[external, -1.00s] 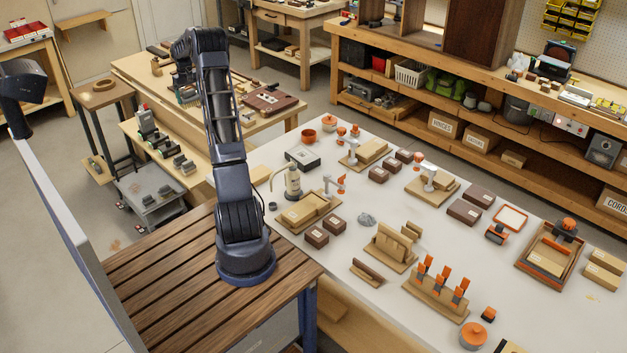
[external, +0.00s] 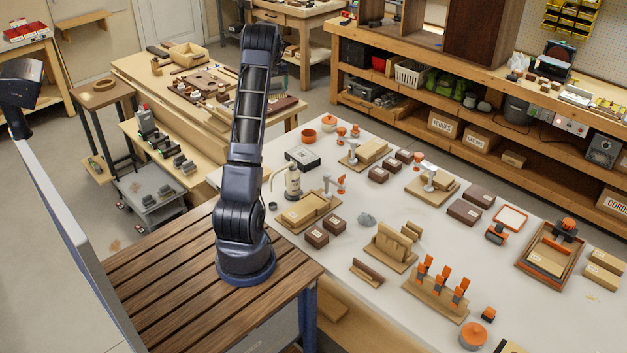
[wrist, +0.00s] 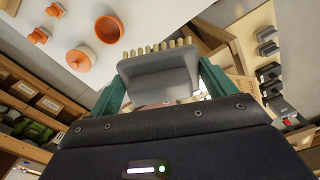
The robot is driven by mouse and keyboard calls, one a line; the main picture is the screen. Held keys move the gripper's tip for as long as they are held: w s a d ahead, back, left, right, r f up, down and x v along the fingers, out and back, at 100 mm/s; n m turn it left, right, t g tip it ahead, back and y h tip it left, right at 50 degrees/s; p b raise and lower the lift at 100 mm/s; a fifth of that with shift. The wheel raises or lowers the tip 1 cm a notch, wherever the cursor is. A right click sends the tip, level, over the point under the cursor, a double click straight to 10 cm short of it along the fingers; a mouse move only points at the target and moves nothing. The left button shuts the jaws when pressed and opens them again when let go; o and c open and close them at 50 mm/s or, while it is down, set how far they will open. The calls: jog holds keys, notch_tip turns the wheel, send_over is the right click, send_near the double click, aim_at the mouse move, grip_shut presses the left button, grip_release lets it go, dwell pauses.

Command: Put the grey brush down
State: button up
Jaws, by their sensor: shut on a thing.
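The grey brush (wrist: 160,72), with a row of tan bristles, shows in the wrist view between the teal fingers of my gripper (wrist: 163,88). The fingers are shut on its sides, and the bristles point toward the top of the picture. The brush is held clear of the white table (wrist: 150,12), which shows beyond it. In the external view my arm stands nearly upright; the gripper is mostly hidden behind it, and I cannot make out the brush there.
On the white table an open orange pot (external: 308,136) and a lidded orange pot (external: 329,122) stand near the far left corner. A black-and-white box (external: 302,158) lies nearby. Several wooden blocks and holders fill the middle. A wooden bench (external: 130,62) with loose parts stands behind my arm.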

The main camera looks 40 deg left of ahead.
jog(key=w+d+m, duration=0.2)
jog(key=w+d, duration=0.4)
jog(key=d, duration=0.8)
jog(key=w+d+m, duration=0.1)
jog(key=w+d, duration=0.6)
jog(key=d, duration=0.6)
jog(key=w+d+m, duration=0.2)
jog(key=w+d, duration=0.4)
jog(key=d, duration=0.8)
jog(key=d+m, duration=0.3)
jog(key=d, duration=2.5)
jog(key=s+d+m, duration=0.2)
jog(key=s+d, duration=0.5)
jog(key=d, duration=0.6)
jog(key=s+d+m, duration=0.1)
jog(key=s+d, duration=0.5)
jog(key=d, duration=0.7)
jog(key=s+d+m, duration=0.2)
jog(key=s+d, duration=0.5)
jog(key=d, duration=0.6)
notch_tip(320, 180, down, 25)
jog(key=shift+d, duration=0.1)
jog(key=shift+f, duration=0.1)
